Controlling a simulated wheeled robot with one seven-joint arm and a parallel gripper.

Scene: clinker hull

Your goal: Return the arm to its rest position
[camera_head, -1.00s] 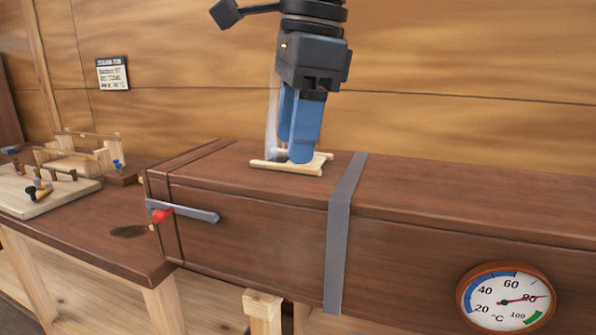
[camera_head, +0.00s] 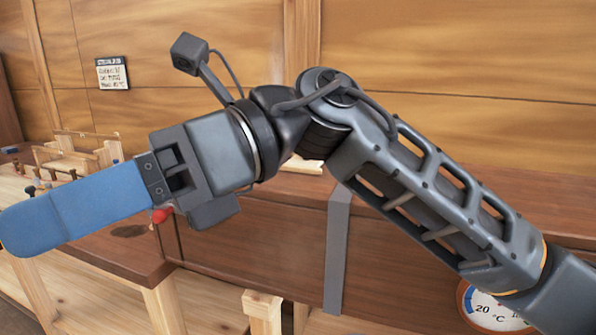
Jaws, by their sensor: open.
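My arm stretches across the view from the lower right, raised in front of the long wooden box. My gripper (camera_head: 20,232) points to the left, its blue fingers seen from the side and overlapping in this view. It is open, and nothing shows between the fingers. It is in front of the workbench at the left, apart from the box. A small pale wooden frame (camera_head: 303,165) on the box top is mostly hidden behind my arm.
The long wooden box (camera_head: 265,245) has a grey strap (camera_head: 338,250) and a red-ended lever (camera_head: 161,215). A dial thermometer (camera_head: 490,310) is partly covered by my arm. The workbench (camera_head: 105,245) holds a wooden rack (camera_head: 82,150). A label (camera_head: 112,73) hangs on the plank wall.

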